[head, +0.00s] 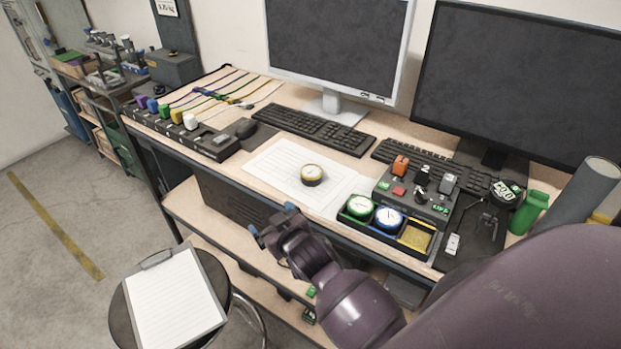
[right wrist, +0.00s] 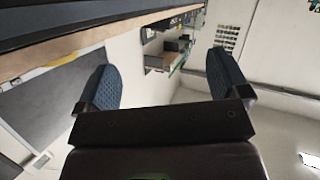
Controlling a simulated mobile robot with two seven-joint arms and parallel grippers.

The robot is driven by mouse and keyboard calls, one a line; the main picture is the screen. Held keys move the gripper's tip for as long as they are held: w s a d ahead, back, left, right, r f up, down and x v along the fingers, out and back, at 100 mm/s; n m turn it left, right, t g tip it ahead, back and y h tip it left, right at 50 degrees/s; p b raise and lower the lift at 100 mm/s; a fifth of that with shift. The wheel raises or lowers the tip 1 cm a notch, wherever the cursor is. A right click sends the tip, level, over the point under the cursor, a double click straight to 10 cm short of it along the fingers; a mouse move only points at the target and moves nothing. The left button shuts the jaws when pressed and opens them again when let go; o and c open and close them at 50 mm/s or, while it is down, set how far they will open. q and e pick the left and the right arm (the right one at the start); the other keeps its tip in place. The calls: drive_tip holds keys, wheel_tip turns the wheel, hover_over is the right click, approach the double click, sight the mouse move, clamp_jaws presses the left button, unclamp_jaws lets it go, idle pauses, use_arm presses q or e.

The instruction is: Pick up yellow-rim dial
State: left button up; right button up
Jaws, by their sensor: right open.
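The yellow-rim dial (head: 312,174) has a white face and a dark body. It rests face up on white lined paper (head: 281,171) on the desk in the head view. My right gripper (head: 270,228) is in front of the desk's front edge, nearer to me than the dial and to its lower left, apart from it. In the right wrist view its two blue padded fingers (right wrist: 158,85) stand wide apart with nothing between them. The dial does not show in the right wrist view. My left gripper is not in view.
A black tray (head: 365,226) holds a green-rim dial (head: 360,206), a blue-rim dial (head: 388,218) and an empty yellow compartment (head: 415,237). A control box (head: 416,192) stands behind it. Keyboards (head: 313,130) lie behind the paper. A stool with a clipboard (head: 174,295) stands in front.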

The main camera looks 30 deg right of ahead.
drive_tip(key=w+a+r+m+h, duration=0.1)
drive_tip(key=w+r+h, duration=0.15)
drive_tip(key=w, duration=0.35)
drive_tip(key=m+g+h+b, duration=0.1)
drive_tip(key=m+g+h, duration=0.85)
drive_tip(key=m, duration=0.45)
approach(306, 176)
drive_tip(key=f, duration=0.1)
drive_tip(key=shift+h, duration=0.4)
drive_tip(key=x, duration=0.5)
drive_tip(key=shift+d+f, duration=0.1)
drive_tip(key=shift+d, duration=0.05)
drive_tip(key=shift+w+d+f, duration=0.1)
drive_tip(key=shift+w+d, duration=0.2)
drive_tip(key=shift+d, duration=0.3)
drive_tip(key=shift+p+x, duration=0.55)
drive_tip(key=shift+x, duration=1.45)
drive_tip(key=shift+w, duration=0.1)
drive_tip(key=c, duration=1)
